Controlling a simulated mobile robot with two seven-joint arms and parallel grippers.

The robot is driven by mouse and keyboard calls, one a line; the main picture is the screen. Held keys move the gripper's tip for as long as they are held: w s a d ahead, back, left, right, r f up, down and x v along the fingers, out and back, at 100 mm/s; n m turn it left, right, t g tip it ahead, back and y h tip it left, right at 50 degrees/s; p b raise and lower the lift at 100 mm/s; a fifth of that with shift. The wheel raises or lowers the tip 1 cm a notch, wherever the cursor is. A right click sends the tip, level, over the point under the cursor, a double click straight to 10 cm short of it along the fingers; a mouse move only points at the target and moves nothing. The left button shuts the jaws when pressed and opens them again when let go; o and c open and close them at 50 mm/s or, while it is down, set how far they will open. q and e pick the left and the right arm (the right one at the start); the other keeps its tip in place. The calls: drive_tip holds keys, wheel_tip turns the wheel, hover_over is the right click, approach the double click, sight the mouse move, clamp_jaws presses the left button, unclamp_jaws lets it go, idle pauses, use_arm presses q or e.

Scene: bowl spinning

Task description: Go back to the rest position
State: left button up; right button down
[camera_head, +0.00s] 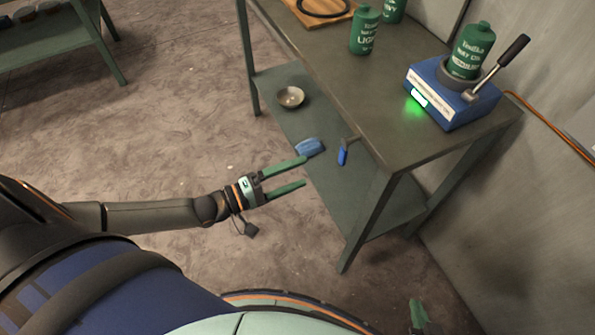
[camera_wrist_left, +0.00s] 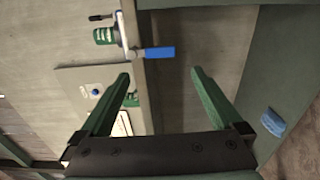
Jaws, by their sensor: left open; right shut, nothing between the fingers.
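My left gripper (camera_head: 304,172) reaches in from the left in the head view, fingers apart and empty, beside the workbench's lower shelf. In the left wrist view its two green fingers (camera_wrist_left: 160,75) stand wide apart with nothing between the tips. The blue handle (camera_head: 343,155) at the bench edge is close by; it also shows just beyond the fingertips in the left wrist view (camera_wrist_left: 160,52). My right gripper (camera_head: 418,313) shows only as small green fingers at the bottom right of the head view, closed and empty; its arm is mostly hidden.
The workbench (camera_head: 330,62) carries green bottles (camera_head: 365,32) and a blue device (camera_head: 450,95) with a black-handled lever and green light. A metal bowl (camera_head: 290,97) and a blue sponge-like block (camera_head: 309,147) lie on the lower shelf.

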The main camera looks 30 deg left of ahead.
use_arm(q)
drive_tip(key=s+d+f+m+g+y+p, duration=0.25)
drive_tip(key=s+d+m, duration=0.25)
drive_tip(key=d+m, duration=0.25)
drive_tip(key=s+a+f+m+g+y+p, duration=0.1)
drive_tip(key=s+a+f+m+g+y, duration=0.1)
drive_tip(key=s+a+f+m+y, duration=0.3)
drive_tip(key=shift+s+y+p, duration=0.3)
drive_tip(key=shift+s+y, duration=0.25)
drive_tip(key=shift+s, duration=0.65)
